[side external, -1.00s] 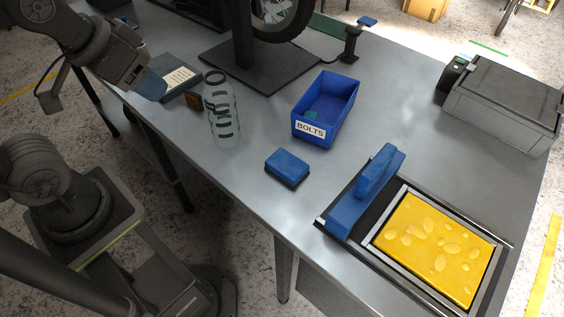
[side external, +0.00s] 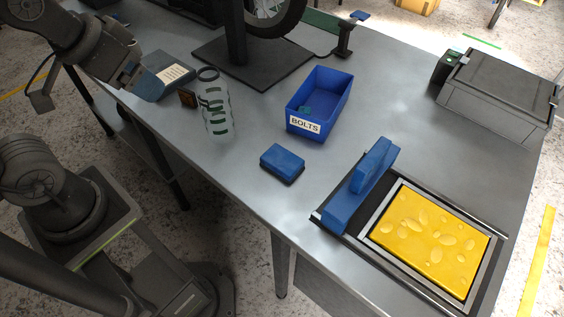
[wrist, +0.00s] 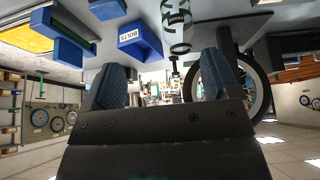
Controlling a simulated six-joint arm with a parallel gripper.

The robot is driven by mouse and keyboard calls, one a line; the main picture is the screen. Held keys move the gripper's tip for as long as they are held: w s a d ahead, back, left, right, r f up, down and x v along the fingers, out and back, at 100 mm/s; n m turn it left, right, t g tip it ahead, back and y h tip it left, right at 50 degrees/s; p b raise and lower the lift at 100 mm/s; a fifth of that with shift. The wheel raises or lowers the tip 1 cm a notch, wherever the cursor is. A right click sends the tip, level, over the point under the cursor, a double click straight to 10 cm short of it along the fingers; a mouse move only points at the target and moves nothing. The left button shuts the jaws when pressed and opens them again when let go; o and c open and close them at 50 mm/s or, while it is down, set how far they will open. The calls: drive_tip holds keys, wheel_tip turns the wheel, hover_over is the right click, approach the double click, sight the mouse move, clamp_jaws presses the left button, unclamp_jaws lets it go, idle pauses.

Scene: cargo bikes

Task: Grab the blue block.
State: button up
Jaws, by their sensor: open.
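The blue block (side external: 283,162) lies flat on the grey table near its front edge, in front of the BOLTS bin, with a dark lower part. In the wrist view, which is upside down, a blue shape that looks like the block (wrist: 107,9) is at the top edge, partly cut off. My gripper (side external: 131,76) is at the table's left end, far left of the block and above the table. In the wrist view my gripper (wrist: 122,88) has its two blue-padded fingers apart with nothing between them.
A blue BOLTS bin (side external: 318,103) stands behind the block and a clear bottle (side external: 215,112) to its left. A dark box with a label (side external: 168,76) lies near my gripper. Right are a blue handle (side external: 358,187) and yellow panel (side external: 432,236). A grey case (side external: 497,93) stands at the back right.

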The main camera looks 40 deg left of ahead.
drive_tip(key=shift+o, duration=0.9)
drive_tip(key=m+g+y, duration=0.3)
drive_tip(key=m+g, duration=0.2)
drive_tip(key=m, duration=0.8)
hover_over(282, 159)
wheel_tip(282, 159, down, 6)
drive_tip(key=w+d+f+m+y, duration=0.1)
drive_tip(key=d+f+m+y, duration=0.1)
drive_tip(key=d+f+m, duration=0.4)
drive_tip(key=shift+n+g, duration=0.4)
drive_tip(key=shift+n, duration=0.3)
drive_tip(key=x, duration=0.9)
drive_tip(key=shift+d+f, duration=0.1)
drive_tip(key=shift+d, duration=0.15)
drive_tip(key=shift+h, duration=0.3)
drive_tip(key=shift+s+a+x, duration=0.1)
drive_tip(key=shift+a+x, duration=0.05)
drive_tip(key=shift+x, duration=0.75)
drive_tip(key=shift+s+a+x, duration=0.1)
drive_tip(key=shift+x, duration=0.75)
drive_tip(key=shift+s+a+x, duration=0.15)
drive_tip(key=shift+x, duration=0.75)
